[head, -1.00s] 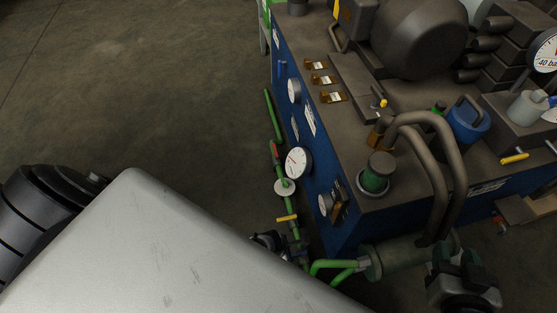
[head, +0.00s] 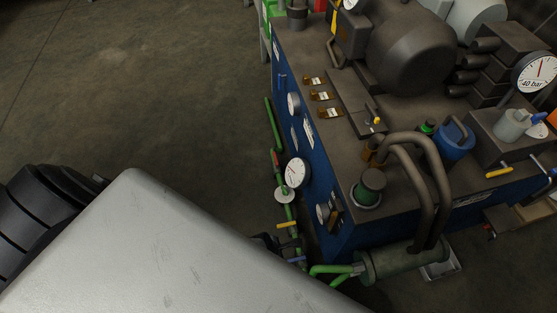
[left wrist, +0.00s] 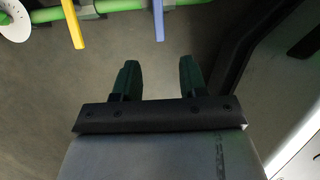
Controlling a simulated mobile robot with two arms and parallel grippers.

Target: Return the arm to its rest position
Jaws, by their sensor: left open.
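In the left wrist view, my left gripper (left wrist: 158,78) is open, with its two dark green fingers apart and nothing between them. Ahead of it runs a green pipe (left wrist: 110,6) with a yellow lever (left wrist: 73,24) and a blue lever (left wrist: 158,20). The fingertips are apart from both levers. In the head view, a large pale panel of mine covers the lower left and hides most of the left gripper's surroundings. My right gripper is in neither current view.
A blue machine (head: 316,160) with gauges, a motor (head: 408,45) and bent hoses (head: 432,175) fills the right. A green pipe (head: 272,125) runs along its left side. A small tray (head: 442,270) lies on the floor at lower right. The floor (head: 130,90) at upper left is clear.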

